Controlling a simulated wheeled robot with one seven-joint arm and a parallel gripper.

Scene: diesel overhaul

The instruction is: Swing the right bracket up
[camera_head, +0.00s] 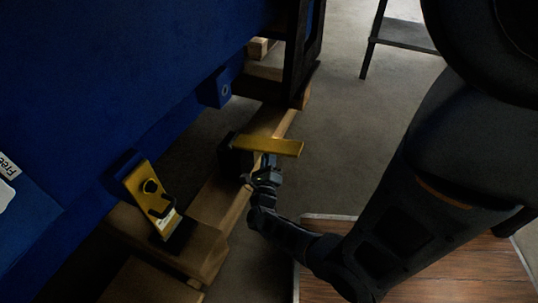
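The right bracket is a yellow bar (268,146) that reaches out from a dark block low beside the blue engine body. It lies nearly level in the picture, over the wooden beam. My gripper (268,160) comes from the lower right and its tip is at the underside of the bar, near its outer end. The fingers overlap the bar's edge; I cannot tell whether they grip it or only touch it. A second yellow bracket (151,192) with a black latch part stands tilted at the left, against the blue body.
The blue engine body (110,70) fills the upper left. Wooden beams (215,205) run beneath it. A blue lug (217,88) and a dark upright frame (300,60) stand beyond the right bracket. A wood-topped surface (440,270) lies lower right. Grey floor (345,130) is open between.

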